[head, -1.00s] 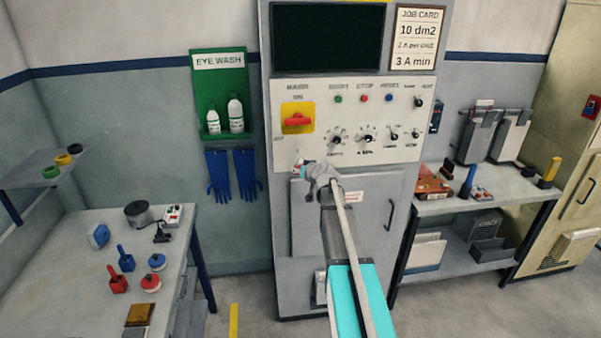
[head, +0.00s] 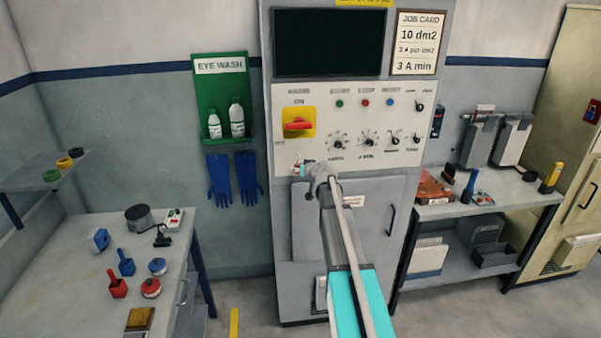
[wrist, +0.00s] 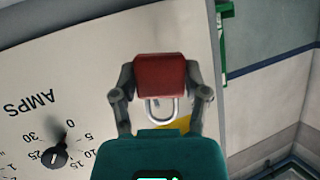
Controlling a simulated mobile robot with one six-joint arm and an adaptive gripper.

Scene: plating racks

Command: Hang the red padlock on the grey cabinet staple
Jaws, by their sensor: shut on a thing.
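The red padlock (wrist: 160,75) is held between the two fingers of my gripper (wrist: 162,88) in the wrist view. Its metal shackle (wrist: 160,109) shows on the side towards the palm. The padlock is too small there to make out clearly. I cannot make out the staple in either view; my gripper and arm cover part of the cabinet front.
The cabinet's panel carries a red switch on a yellow plate (head: 299,123) and several knobs close above my gripper. A worktable (head: 75,265) with tools stands left, a loaded shelf (head: 470,208) right. Open floor lies between the worktable and cabinet.

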